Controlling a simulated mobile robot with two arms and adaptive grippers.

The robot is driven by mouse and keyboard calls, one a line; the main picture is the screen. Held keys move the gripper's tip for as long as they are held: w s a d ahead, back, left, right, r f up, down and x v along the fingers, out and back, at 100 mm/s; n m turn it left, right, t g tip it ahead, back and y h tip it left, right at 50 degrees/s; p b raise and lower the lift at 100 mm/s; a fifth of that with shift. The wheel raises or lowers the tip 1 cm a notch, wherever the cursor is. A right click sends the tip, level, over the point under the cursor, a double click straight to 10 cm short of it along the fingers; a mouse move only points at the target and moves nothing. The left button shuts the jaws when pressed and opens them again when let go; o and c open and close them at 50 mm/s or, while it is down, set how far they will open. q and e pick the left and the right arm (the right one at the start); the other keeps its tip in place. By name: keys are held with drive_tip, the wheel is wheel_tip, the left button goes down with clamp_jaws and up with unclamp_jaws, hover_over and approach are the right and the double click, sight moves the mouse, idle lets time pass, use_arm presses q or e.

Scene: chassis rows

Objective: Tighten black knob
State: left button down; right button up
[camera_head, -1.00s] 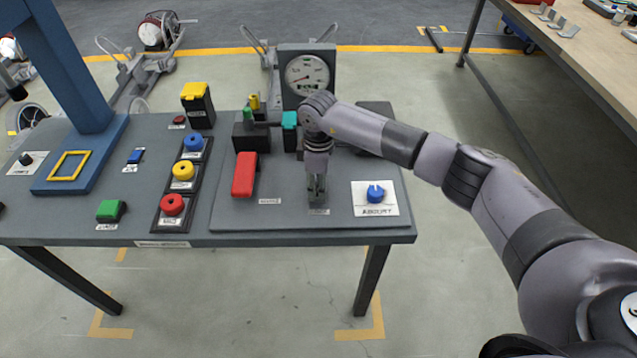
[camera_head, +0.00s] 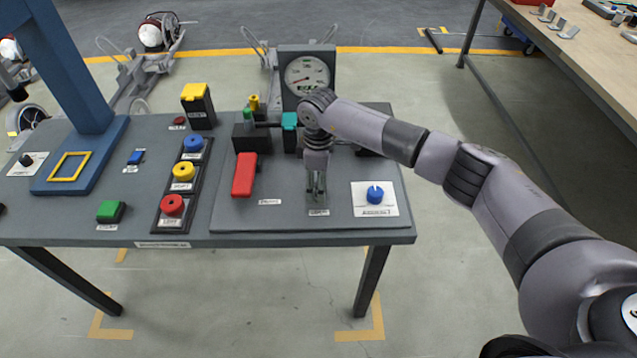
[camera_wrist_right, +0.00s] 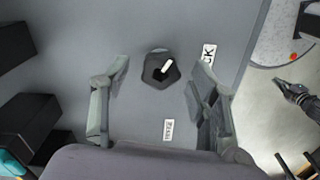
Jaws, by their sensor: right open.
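A black knob (camera_wrist_right: 160,68) with a white pointer mark shows in the right wrist view, on the grey panel. My right gripper (camera_wrist_right: 159,76) is open, with one finger on each side of the knob and a visible gap on both sides. In the head view my right gripper (camera_head: 316,188) points down over the raised grey plate, left of the blue knob; the black knob under it cannot be made out there. Another small black knob (camera_head: 26,159) sits on a white plate at the far left of the table.
A blue knob (camera_head: 375,195) on a white plate lies to the right of my gripper. A red handle (camera_head: 244,175) lies to its left, and a gauge (camera_head: 307,75) stands behind. Red, yellow and blue buttons (camera_head: 182,171) stand further left on the table.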

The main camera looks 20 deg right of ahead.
wheel_tip(320, 180, up, 11)
drive_tip(key=shift+r, duration=0.15)
drive_tip(key=shift+d, duration=0.1)
idle(0.3)
